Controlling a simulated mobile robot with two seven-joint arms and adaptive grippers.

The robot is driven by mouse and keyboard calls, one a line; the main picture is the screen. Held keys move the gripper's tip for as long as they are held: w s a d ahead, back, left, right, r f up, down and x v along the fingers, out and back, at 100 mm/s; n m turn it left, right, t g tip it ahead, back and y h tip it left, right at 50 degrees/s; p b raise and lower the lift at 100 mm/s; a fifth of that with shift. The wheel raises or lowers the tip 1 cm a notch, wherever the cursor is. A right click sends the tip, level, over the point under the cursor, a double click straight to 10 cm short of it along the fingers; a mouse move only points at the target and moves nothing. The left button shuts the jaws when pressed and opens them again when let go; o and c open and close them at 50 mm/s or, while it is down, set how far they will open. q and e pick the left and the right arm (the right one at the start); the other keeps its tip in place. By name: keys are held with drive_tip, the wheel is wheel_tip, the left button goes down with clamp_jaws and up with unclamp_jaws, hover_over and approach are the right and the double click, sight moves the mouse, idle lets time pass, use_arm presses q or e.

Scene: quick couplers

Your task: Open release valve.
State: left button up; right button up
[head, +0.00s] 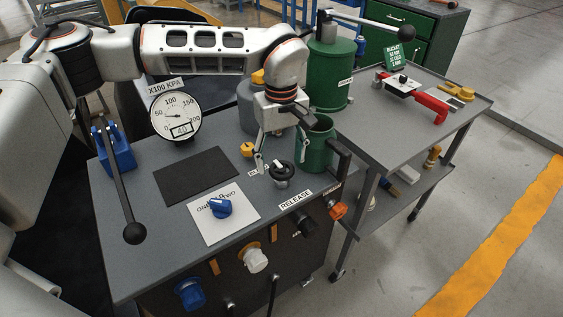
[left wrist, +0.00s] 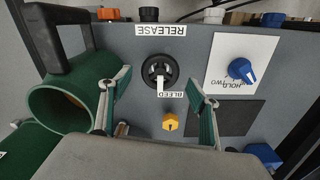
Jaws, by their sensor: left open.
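A black round handwheel with a pale lever-like mark (left wrist: 160,70) stands on the grey bench top between the RELEASE label (left wrist: 161,30) and the BLEED label (left wrist: 171,94). It also shows in the head view (head: 282,170). My left gripper (left wrist: 161,80) is open, with its two fingers spread on either side of the handwheel in the left wrist view. In the head view the left gripper (head: 270,152) hangs above and behind the wheel; contact cannot be told. A yellow knob (left wrist: 170,122) sits beside the BLEED label. My right gripper is not seen.
A green open cylinder (head: 314,146) and a black upright handle (head: 340,158) stand close by. A blue knob (head: 221,207) sits on a white plate, near a dark mat (head: 195,176). A gauge (head: 175,116) and a long black lever (head: 122,195) are at left.

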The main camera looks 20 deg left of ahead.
use_arm(q)
drive_tip(key=shift+f, duration=0.8)
drive_tip(key=c, duration=1.1)
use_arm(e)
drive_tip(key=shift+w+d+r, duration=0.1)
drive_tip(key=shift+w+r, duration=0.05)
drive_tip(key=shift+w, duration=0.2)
